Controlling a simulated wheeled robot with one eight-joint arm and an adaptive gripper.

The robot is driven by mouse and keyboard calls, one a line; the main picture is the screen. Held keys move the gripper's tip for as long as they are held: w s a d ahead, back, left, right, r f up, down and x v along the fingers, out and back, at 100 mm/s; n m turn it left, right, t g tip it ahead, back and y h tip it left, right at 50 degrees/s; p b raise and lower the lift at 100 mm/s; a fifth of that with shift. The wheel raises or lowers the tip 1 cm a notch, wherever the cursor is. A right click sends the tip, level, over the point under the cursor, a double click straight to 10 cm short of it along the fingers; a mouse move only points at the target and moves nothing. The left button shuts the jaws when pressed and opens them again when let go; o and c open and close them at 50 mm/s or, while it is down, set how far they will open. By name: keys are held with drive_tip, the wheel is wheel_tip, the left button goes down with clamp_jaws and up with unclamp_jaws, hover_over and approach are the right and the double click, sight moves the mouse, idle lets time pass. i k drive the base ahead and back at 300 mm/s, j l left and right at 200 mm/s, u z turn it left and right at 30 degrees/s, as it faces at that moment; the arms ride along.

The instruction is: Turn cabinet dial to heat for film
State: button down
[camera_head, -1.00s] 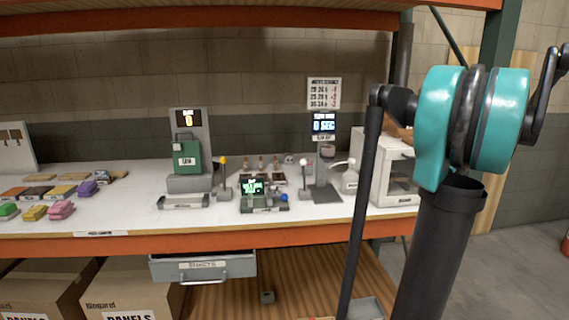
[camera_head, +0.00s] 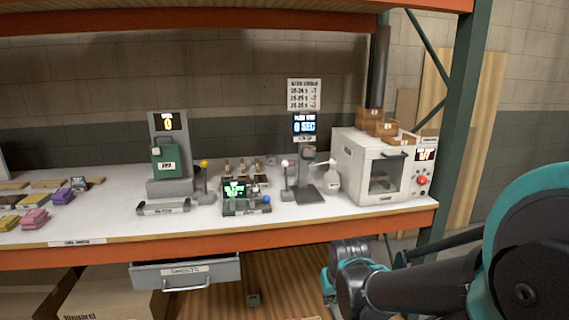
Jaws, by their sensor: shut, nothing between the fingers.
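The white cabinet (camera_head: 360,195) stands at the right end of the shelf top, with its windowed door (camera_head: 388,172) shut. Its control panel on the right side carries a small lit orange display (camera_head: 425,155), too small to read. Below the display is a round red control (camera_head: 421,181), which looks like the dial; its setting cannot be made out. My arm crosses the lower right, in front of and below the shelf edge. My gripper's fingers do not show, and nothing of mine is seen touching the cabinet.
Small wooden boxes (camera_head: 386,127) sit on the cabinet. A white bottle (camera_head: 332,182) stands close to its left. Farther left are a timer stand (camera_head: 304,160), a green-screened device (camera_head: 235,190) and a green container (camera_head: 165,160). An open drawer (camera_head: 190,273) juts out below.

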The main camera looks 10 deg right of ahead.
sight(421, 180)
drive_tip(key=z, duration=1.05)
drive_tip(key=i, duration=0.3)
